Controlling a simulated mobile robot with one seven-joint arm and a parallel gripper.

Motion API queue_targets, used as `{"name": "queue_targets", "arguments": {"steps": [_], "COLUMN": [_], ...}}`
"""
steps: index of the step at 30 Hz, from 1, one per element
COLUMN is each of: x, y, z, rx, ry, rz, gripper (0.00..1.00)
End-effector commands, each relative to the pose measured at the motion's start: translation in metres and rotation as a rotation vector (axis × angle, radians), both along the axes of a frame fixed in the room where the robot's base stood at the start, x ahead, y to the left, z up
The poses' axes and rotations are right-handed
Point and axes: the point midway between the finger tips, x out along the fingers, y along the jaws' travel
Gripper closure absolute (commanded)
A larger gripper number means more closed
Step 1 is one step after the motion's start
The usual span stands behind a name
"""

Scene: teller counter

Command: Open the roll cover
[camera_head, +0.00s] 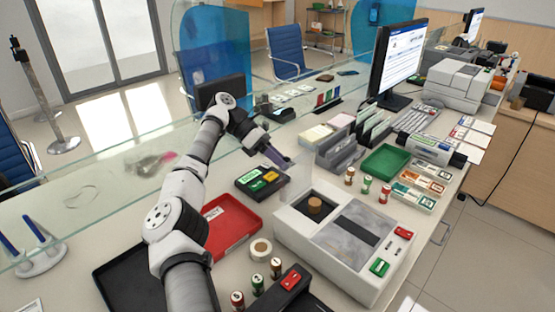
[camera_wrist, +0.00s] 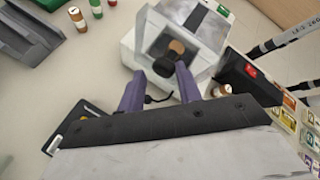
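A clear panel (camera_head: 299,178), which looks like the roll cover, stands raised at the back of the recess, tilted up. My gripper (camera_head: 280,161) is just behind and left of this panel, above the counter. In the wrist view the two purple fingers of my gripper (camera_wrist: 158,90) are apart, with nothing clearly held between them. The roll (camera_wrist: 166,62) shows ahead of them in its recess. I cannot tell whether a finger touches the panel.
A black box with green and yellow labels (camera_head: 262,181) and a red tray (camera_head: 231,229) lie left of the machine. A tape roll (camera_head: 260,249) and several small coin rolls stand nearby. A green tray (camera_head: 385,161) and grey file holders (camera_head: 341,150) are behind. A glass screen runs along the counter.

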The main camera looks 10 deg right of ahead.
Motion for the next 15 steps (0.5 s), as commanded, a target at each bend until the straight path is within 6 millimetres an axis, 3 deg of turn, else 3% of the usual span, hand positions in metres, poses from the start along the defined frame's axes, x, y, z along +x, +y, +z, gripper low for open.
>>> {"name": "queue_targets", "arguments": {"steps": [11,15], "x": [-0.002,-0.002], "y": [-0.004,-0.004], "z": [-0.001,0.013], "rx": [0.000,-0.001], "ry": [0.004,0.001], "rz": [-0.012,-0.010], "gripper": [0.56,0.56]}}
